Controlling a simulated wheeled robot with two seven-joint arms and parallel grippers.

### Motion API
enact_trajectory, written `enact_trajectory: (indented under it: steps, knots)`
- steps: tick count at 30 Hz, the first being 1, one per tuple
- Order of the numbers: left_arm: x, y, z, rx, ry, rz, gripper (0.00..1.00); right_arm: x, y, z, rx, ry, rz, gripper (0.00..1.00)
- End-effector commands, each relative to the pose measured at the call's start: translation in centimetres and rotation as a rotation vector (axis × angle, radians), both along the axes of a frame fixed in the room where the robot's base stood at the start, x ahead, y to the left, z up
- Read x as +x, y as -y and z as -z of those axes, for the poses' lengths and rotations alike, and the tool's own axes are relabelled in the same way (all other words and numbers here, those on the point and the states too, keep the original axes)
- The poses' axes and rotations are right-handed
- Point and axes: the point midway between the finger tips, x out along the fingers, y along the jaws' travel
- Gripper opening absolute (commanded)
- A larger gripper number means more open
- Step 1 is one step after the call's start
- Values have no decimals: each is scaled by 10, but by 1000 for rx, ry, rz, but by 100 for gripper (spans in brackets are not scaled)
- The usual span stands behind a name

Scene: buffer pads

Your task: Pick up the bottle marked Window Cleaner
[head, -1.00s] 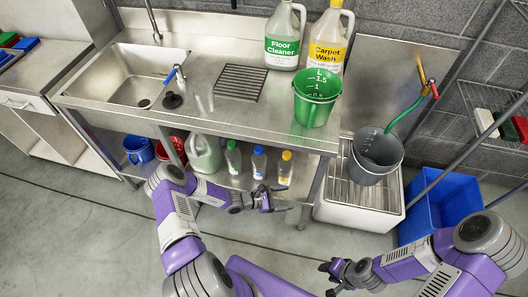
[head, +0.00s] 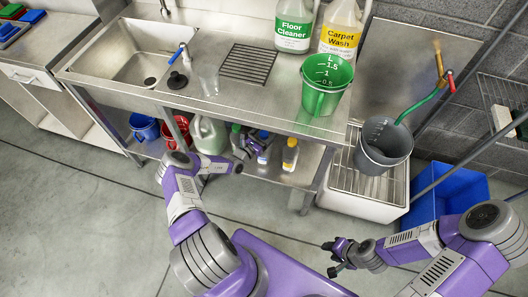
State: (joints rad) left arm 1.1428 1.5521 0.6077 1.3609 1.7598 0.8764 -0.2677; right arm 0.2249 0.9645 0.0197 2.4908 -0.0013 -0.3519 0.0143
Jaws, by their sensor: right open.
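Several small capped bottles stand on the lower shelf (head: 300,178) under the sink counter. My right gripper (head: 331,258) is open and empty over the floor at the lower right.
Floor Cleaner (head: 293,25) and Carpet Wash (head: 341,30) jugs and a green measuring bucket (head: 325,88) stand on the counter. A pale jug (head: 209,136) stands left of the small bottles. The counter edge overhangs the shelf.

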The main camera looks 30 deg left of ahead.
Motion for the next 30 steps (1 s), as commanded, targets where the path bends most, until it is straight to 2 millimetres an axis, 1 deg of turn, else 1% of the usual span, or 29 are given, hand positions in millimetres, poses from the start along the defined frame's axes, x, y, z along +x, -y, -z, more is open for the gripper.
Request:
enact_trajectory:
  steps: [1,3,8,9,22,23,30]
  knots:
    - [5,1,1,1,1,0,76,0,0,3,0,0,0,43]
    - [8,1,0,0,0,0,76,0,0,3,0,0,0,43]
    - [8,1,-1,0,0,0,76,0,0,2,0,0,0,43]
    - [8,1,-1,0,0,0,70,0,0,2,0,0,0,43]
    - [7,1,-1,0,0,0,4,0,0,2,0,0,0,43]
    - [7,1,-1,0,0,0,1,0,0,2,0,0,0,43]
    - [7,1,-1,0,0,0,0,0,0,2,0,0,0,43]
